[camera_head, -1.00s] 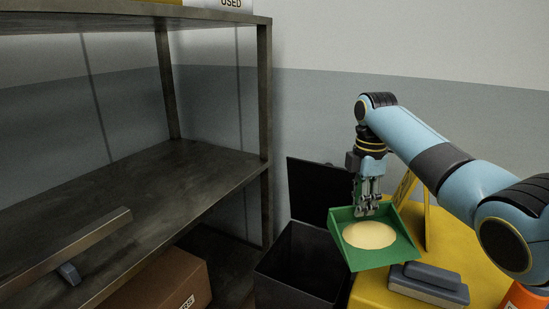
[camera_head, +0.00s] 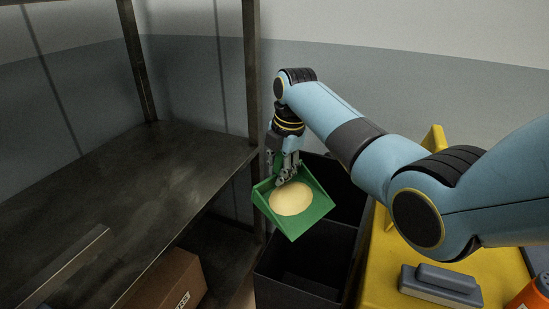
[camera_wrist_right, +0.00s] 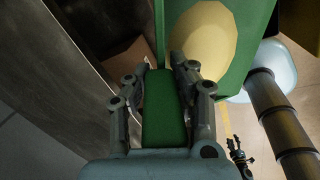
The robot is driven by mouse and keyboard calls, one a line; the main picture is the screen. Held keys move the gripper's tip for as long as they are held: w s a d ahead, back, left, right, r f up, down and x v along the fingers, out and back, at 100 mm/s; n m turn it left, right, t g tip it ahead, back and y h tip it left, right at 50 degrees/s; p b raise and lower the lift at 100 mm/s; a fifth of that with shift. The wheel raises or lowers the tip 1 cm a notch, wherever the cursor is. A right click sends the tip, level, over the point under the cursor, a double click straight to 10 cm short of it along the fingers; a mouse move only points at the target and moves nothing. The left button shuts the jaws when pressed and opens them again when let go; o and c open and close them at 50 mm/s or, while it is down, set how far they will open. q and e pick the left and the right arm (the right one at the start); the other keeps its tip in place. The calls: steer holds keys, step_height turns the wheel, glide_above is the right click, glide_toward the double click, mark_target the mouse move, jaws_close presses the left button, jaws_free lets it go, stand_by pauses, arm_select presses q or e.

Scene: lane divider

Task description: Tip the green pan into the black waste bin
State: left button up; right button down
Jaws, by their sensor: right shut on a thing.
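The green pan (camera_head: 314,219) holds a round pale-yellow heap (camera_head: 291,199). My right gripper (camera_head: 286,178) is shut on the pan at its back. In the right wrist view, the fingers (camera_wrist_right: 158,72) close around the pan's green handle (camera_wrist_right: 165,110), and the heap (camera_wrist_right: 200,42) lies beyond them. The pan is held in the air, slightly tilted in the head view, above the left part of the black waste bin (camera_head: 300,281).
A dark metal shelf (camera_head: 150,165) stands close on the left, its post (camera_head: 250,80) near the pan. A cardboard box (camera_head: 172,283) sits below it. On the right, a yellow surface (camera_head: 495,262) carries a grey-blue block (camera_head: 440,284) and an orange item (camera_head: 538,297).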

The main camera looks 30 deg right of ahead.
mark_target(310, 215)
steer(key=s+f+t+b, duration=0.1)
steer(key=s+t+b, duration=0.1)
steer(key=s+d+f+t+y+b, duration=0.1)
steer(key=s+f+t+b, duration=0.1)
steer(key=b, duration=0.1)
steer(key=shift+s+d+t+y, duration=0.1)
steer(key=shift+d+t+y, duration=0.1)
steer(key=shift+t+y, duration=0.15)
steer(key=s+f+t+b, duration=0.1)
steer(key=t+b, duration=0.1)
steer(key=b, duration=0.2)
steer(key=s+d+f+t+y+b, duration=0.1)
steer(key=s+f+b, duration=0.1)
steer(key=b, duration=0.2)
steer(key=s+f+t+b, duration=0.1)
steer(key=s+t+b, duration=0.1)
steer(key=b, duration=0.2)
steer(key=shift+d+f+t+y, duration=0.25)
steer(key=shift+d+f+t, duration=0.05)
steer(key=shift+t, duration=0.05)
steer(key=shift+s+b, duration=0.25)
steer(key=shift+b, duration=0.3)
arm_select(q)
step_height(310, 215, down, 18)
steer(key=s, duration=0.1)
steer(key=shift+s+r, duration=0.15)
steer(key=shift+s, duration=0.2)
